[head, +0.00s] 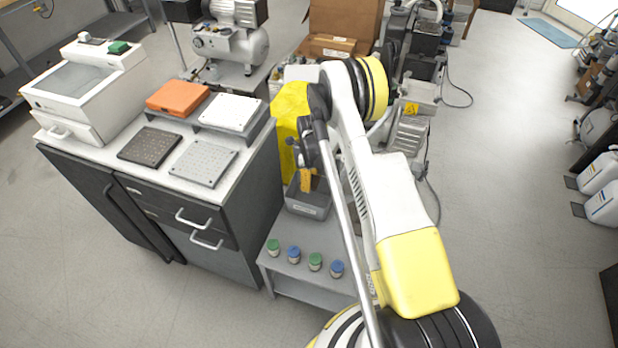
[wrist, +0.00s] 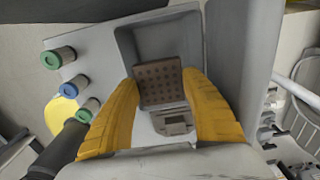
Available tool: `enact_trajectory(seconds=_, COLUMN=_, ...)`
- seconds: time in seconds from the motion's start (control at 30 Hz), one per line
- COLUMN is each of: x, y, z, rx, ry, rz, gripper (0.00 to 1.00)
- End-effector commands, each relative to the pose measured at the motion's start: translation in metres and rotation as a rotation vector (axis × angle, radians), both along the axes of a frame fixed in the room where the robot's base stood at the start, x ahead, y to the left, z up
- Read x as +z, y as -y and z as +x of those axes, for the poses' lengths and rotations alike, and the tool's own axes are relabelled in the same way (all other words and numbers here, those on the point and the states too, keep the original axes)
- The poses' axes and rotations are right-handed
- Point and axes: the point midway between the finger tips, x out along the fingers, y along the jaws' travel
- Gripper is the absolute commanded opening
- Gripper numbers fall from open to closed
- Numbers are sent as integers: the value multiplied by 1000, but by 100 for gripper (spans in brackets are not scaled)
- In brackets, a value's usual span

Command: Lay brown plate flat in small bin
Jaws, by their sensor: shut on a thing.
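The brown plate (wrist: 160,84), a small square with rows of dark holes, sits between the yellow fingers of my gripper (wrist: 161,79) in the wrist view. My gripper is shut on it by its two sides. The small bin (wrist: 126,45) is grey and open-topped, and the plate shows against its interior. In the head view my gripper (head: 306,181) points down at the mouth of the small bin (head: 307,206). The plate cannot be made out there, and whether it touches the bin floor cannot be told.
Several small jars with green and blue lids (head: 294,254) stand on the low grey table (head: 292,281) in front of the bin. The cabinet (head: 262,170) at left carries an orange case (head: 178,98), a dark perforated plate (head: 150,147) and pale trays (head: 203,162).

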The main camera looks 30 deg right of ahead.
Motion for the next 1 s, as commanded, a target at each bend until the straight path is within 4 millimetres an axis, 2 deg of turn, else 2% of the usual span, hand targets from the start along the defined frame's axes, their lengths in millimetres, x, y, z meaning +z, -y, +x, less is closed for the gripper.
enact_trajectory(seconds=1.0, x=-114, y=0, z=0, rx=3, ry=0, rz=0, gripper=19)
